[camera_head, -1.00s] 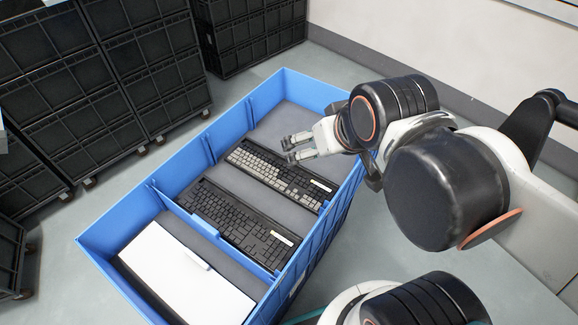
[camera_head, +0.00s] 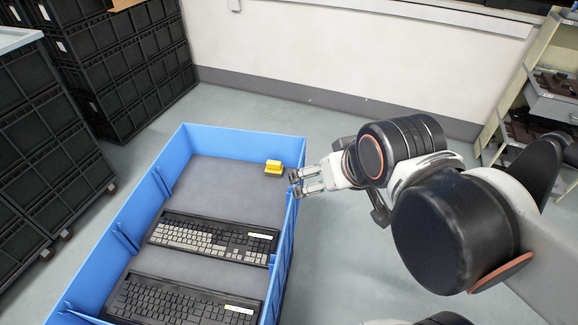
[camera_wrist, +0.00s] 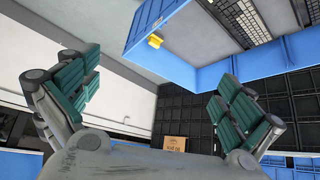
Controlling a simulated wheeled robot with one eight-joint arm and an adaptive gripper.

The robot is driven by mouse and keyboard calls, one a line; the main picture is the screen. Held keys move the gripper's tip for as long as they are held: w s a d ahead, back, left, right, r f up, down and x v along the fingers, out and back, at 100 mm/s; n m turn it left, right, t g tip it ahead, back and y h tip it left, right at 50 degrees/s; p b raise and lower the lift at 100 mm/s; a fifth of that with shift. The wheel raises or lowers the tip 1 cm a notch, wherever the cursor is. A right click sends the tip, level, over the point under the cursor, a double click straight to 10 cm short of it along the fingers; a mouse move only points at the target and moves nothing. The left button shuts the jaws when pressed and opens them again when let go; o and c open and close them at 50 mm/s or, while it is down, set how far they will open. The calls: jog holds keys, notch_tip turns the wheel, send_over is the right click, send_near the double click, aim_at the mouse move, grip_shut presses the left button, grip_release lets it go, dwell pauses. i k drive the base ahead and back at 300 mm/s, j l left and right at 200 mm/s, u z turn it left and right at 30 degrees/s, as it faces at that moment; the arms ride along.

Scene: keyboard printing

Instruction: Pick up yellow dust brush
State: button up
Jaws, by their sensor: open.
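The yellow dust brush (camera_head: 273,167) lies on the grey floor of the blue bin (camera_head: 178,140), near its far right corner. It also shows small in the wrist view (camera_wrist: 155,41), beyond and between my fingers, beside the bin wall. My gripper (camera_head: 292,184) is open and empty in the head view, at the bin's right wall, to the right of and slightly nearer than the brush. In the wrist view my gripper (camera_wrist: 150,95) has its green finger pads spread wide apart. Nothing is between them at close range.
Two dark keyboards lie in the bin: one with grey keys (camera_head: 210,238) and a black one (camera_head: 180,302). Bare bin floor surrounds the brush. Black crates (camera_head: 125,65) stand at left, a white wall behind, shelving (camera_head: 520,100) at right.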

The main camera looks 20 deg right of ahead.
aim_at(273, 168)
jog(key=i+l+u, duration=0.1)
jog(key=u, duration=0.3)
jog(key=l+u, duration=0.2)
jog(key=u, duration=0.15)
jog(key=i+l+u, duration=0.1)
jog(key=u, duration=0.3)
jog(key=l+u, duration=0.2)
jog(key=l, duration=0.7)
jog(key=l+u, duration=0.15)
jog(key=l, duration=0.75)
jog(key=l+u, duration=0.2)
jog(key=l, duration=0.7)
jog(key=k, duration=0.05)
